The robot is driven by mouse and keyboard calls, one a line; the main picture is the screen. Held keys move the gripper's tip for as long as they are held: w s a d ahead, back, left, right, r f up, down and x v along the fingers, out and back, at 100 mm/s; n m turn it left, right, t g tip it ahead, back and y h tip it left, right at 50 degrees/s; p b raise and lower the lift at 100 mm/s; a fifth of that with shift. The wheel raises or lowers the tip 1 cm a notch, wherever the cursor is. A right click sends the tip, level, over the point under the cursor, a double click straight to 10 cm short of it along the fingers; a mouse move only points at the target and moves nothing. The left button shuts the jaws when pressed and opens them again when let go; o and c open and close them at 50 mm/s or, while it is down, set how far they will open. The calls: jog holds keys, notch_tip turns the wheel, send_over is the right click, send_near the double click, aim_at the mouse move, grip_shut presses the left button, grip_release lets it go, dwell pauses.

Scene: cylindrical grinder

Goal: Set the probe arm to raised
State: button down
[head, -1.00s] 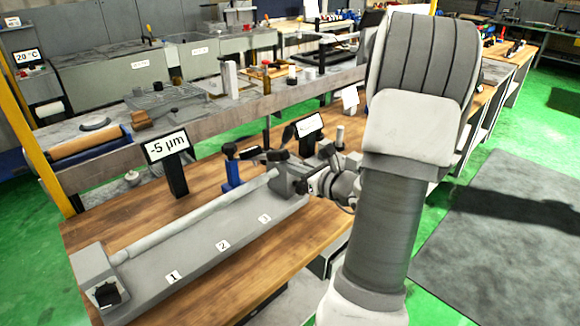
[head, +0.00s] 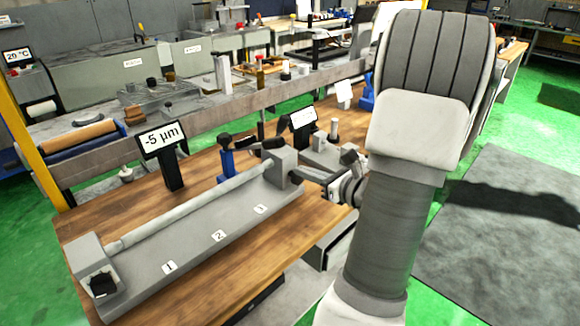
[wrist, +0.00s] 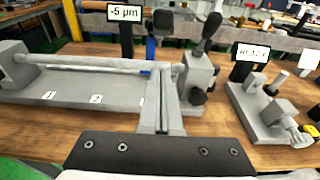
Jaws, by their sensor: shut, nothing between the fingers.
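A long grey bench fixture holds a pale cylindrical bar between two end blocks, with labels 1, 2 and 3 along its base (head: 185,255). The right end block (head: 284,165) has a black-knobbed lever (wrist: 211,32) on it in the wrist view. A blue post with a black knob (head: 226,158) stands behind the bar. I cannot tell for sure which part is the probe arm. My gripper (wrist: 165,72) is shut and empty; in the wrist view its fingers overlap the bar's right end, just left of the end block. Contact cannot be told.
A "-5 µm" display (head: 162,140) stands behind the fixture. A second display (head: 301,118) stands behind a smaller grey device (wrist: 262,110) to the right. Wooden bench top lies bare in front of the fixture.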

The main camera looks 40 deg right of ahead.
jog(key=s, duration=0.2)
jog(key=s+r, duration=0.1)
jog(key=s, duration=0.1)
jog(key=shift+s+d, duration=0.2)
jog(key=shift+s, duration=0.2)
